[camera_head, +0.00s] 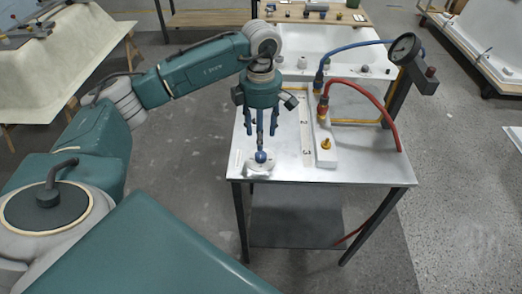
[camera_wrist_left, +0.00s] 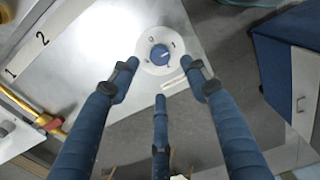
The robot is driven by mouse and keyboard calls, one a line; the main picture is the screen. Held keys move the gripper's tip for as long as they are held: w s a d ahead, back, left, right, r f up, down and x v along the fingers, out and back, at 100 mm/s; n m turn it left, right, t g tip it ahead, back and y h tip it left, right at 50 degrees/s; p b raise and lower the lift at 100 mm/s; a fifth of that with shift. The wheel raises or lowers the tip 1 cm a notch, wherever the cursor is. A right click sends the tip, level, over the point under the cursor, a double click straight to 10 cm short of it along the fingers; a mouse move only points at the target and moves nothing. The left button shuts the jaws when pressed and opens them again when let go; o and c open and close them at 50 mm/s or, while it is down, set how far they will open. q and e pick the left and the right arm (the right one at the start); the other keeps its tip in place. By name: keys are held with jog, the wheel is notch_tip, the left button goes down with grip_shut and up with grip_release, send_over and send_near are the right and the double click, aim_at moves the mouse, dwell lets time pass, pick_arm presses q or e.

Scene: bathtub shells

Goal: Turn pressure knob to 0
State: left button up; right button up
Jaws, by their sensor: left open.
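The pressure knob is a small blue knob (camera_head: 261,157) on a white round base at the table's front left corner. In the left wrist view the knob (camera_wrist_left: 160,55) sits on a white dial marked 0 and 1. A pale mark on the knob appears to point up and right, toward the 1 side. My left gripper (camera_head: 262,132) points down above the knob. In the wrist view its three blue fingers (camera_wrist_left: 158,82) are spread around the near side of the dial, and nothing is held. The fingers look apart from the knob. My right gripper is in neither view.
The metal table (camera_head: 350,173) carries a white block with a brass fitting (camera_head: 326,143), a red hose (camera_head: 375,96), a blue hose (camera_head: 352,46) and a gauge (camera_head: 404,47) on a post. Bathtub shells stand behind and to both sides. Floor left of the table is clear.

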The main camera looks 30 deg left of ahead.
aim_at(261, 154)
pick_arm(q)
notch_tip(261, 154, down, 8)
jog(key=shift+f+p, duration=0.2)
jog(key=shift+p, duration=0.7)
jog(key=c, duration=1.2)
